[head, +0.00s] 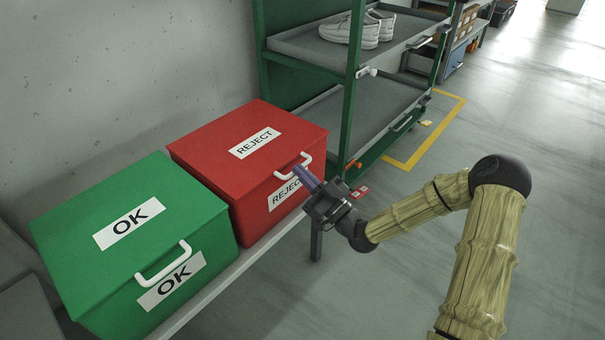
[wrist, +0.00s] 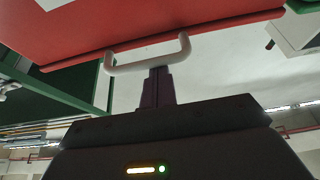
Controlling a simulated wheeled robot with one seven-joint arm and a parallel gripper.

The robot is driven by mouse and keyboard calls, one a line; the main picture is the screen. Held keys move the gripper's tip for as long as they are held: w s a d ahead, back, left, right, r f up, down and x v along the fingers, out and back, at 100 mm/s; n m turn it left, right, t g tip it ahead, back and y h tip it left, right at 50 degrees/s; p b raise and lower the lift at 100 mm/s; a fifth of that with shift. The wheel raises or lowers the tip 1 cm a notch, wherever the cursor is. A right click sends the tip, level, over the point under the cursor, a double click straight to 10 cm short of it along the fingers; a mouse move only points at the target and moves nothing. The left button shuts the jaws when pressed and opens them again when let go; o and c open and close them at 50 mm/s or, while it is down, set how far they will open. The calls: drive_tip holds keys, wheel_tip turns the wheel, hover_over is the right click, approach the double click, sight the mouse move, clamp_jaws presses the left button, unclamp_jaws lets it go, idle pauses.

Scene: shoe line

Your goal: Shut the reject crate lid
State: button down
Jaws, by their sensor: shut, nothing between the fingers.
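The red reject crate (head: 262,212) stands on a bench, and its lid (head: 212,141) lies down flat on it with no gap that I can see. A white handle (head: 292,166) is at the lid's front edge. My gripper (head: 305,178) is shut and empty, with its fingertips right at the handle. In the wrist view the red lid (wrist: 200,18) fills the top, and the shut fingers (wrist: 157,88) reach up to the white handle (wrist: 150,54). I cannot tell whether they touch it.
A green OK crate (head: 95,215) with its lid down stands left of the red one on the bench (head: 235,270). A green rack (head: 350,110) with white shoes (head: 352,28) stands behind on the right. The floor (head: 530,120) at right is clear.

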drive_tip(key=shift+f, duration=0.6)
wheel_tip(320, 180, up, 6)
drive_tip(key=f+p, duration=0.1)
drive_tip(key=p, duration=0.3)
drive_tip(key=v, duration=1)
drive_tip(key=shift+s+f+p, duration=0.2)
drive_tip(key=shift+f+p, duration=0.1)
drive_tip(key=shift+d, duration=0.15)
